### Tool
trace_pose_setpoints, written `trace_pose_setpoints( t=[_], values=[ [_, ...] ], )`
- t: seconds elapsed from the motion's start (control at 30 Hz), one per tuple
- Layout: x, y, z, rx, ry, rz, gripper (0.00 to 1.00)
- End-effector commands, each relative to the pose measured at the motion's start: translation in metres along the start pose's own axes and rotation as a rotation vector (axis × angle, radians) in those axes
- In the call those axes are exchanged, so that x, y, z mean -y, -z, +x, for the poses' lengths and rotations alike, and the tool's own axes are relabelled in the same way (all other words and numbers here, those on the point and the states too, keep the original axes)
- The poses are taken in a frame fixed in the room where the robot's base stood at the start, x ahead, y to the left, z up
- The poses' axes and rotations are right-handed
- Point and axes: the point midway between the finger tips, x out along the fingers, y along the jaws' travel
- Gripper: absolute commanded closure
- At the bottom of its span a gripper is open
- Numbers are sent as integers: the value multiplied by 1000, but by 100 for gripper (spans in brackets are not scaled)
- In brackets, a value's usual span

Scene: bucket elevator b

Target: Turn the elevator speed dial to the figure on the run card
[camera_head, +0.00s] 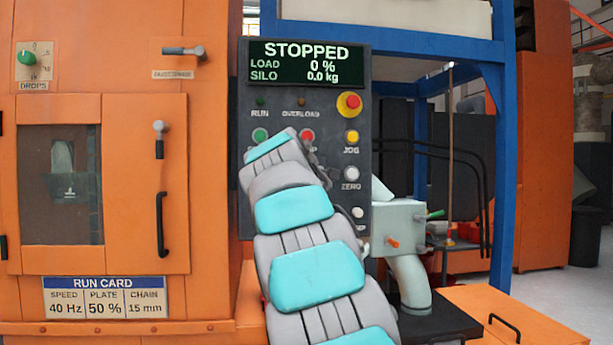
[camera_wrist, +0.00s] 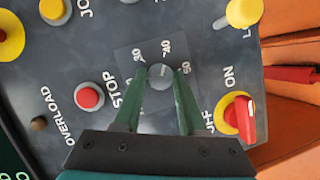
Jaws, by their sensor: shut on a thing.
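The speed dial (camera_wrist: 160,81) is a small grey knob in the wrist view, with figures around it that seem to read 30, 40 and 50. My gripper (camera_wrist: 160,73) has its two green fingers closed on either side of this dial. I cannot make out clearly which figure the dial points at. In the head view my arm hides the dial and the gripper. The run card (camera_head: 105,297) on the orange cabinet reads speed 40 Hz, plate 50 %, chain 15 mm. The panel display (camera_head: 306,63) reads STOPPED, load 0 %, silo 0.0 kg.
The red STOP button (camera_wrist: 89,96) and a red-and-yellow ON/OFF switch (camera_wrist: 238,114) lie close on either side of my gripper. A red emergency button (camera_head: 349,104) and the JOG button (camera_head: 352,137) are on the panel's right side. A blue frame (camera_head: 502,150) stands right of the panel.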

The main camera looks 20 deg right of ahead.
Motion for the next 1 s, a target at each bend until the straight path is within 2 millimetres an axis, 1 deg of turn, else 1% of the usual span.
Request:
trace_pose_setpoints(
  t=[0.1, 0.13, 0.3, 0.4, 0.77, 0.87, 1.0],
  values=[
    [1, -1, 1, 2, 1, -1, 100],
    [1, -1, 1, 2, 1, -1, 58],
    [0, 0, 0, 1, 1, -1, 39],
    [0, 0, 0, 1, 1, -2, 29],
    [1, 0, -3, 1, 0, -2, 29],
    [1, 0, -9, 1, 1, -2, 29],
    [0, 0, -25, 0, -1, -2, 29]
  ],
)
